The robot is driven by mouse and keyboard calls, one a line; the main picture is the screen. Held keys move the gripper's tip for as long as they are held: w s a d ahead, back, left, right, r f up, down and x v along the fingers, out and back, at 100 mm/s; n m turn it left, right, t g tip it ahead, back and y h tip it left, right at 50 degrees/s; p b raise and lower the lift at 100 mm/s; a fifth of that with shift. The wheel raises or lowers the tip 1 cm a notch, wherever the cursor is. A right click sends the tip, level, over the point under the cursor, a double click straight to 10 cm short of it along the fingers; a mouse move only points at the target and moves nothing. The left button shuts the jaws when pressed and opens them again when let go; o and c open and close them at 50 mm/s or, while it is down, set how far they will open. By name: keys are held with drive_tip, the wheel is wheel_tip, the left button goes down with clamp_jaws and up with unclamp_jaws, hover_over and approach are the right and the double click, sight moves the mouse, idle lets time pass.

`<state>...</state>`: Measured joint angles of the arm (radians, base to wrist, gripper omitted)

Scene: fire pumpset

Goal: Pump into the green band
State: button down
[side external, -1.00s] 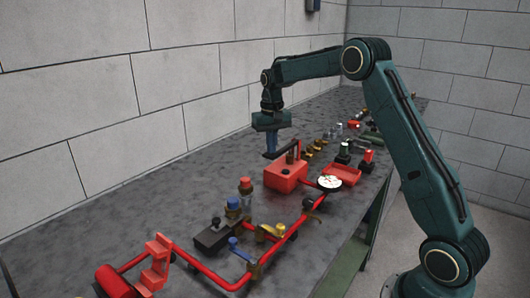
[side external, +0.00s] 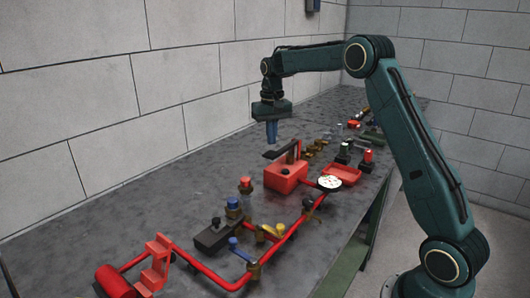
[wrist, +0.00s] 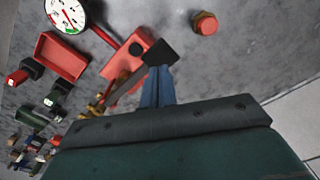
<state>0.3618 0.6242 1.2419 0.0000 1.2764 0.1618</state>
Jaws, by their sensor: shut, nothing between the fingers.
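The red pump box (side external: 286,177) stands on the bench, with a dark lever (side external: 279,152) on top. In the wrist view, the lever's broad dark end (wrist: 161,53) lies just beyond my fingertips. My gripper (side external: 272,142) points down above the lever's free end, fingers shut and empty; a small gap seems to show. The blue fingers also show in the wrist view (wrist: 158,72). The round white gauge (side external: 329,182) sits right of the pump. In the wrist view the gauge (wrist: 67,15) is cut by the frame edge; its green band shows at the lower edge, but the needle reading is unclear.
A red tray (side external: 342,174) lies behind the gauge, with small dark and red-topped items beside it. Red piping (side external: 289,238) with valves runs toward the front. A red-capped fitting (side external: 245,185) stands left of the pump.

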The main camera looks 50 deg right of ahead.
drive_tip(key=shift+r, duration=1.45)
drive_tip(key=shift+s+a+r, duration=0.1)
drive_tip(key=shift+a+r, duration=0.05)
drive_tip(key=shift+r, duration=0.05)
drive_tip(key=s+a+r+n+t, duration=0.1)
drive_tip(key=s+a+r+n, duration=0.1)
drive_tip(key=s+a+r, duration=0.5)
drive_tip(key=s+a+r+n+t, duration=0.1)
drive_tip(key=s+a+r+t, duration=0.1)
drive_tip(key=s+a, duration=0.5)
drive_tip(key=s+a+f+n+t, duration=0.1)
drive_tip(key=s+a+f, duration=0.1)
drive_tip(key=s, duration=0.7)
drive_tip(key=s+a+f+n+t, duration=0.1)
drive_tip(key=s+a+f+n, duration=0.1)
drive_tip(key=s, duration=0.8)
drive_tip(key=shift+a+f+t, duration=0.3)
drive_tip(key=shift+a+f, duration=0.2)
drive_tip(key=shift+f, duration=0.3)
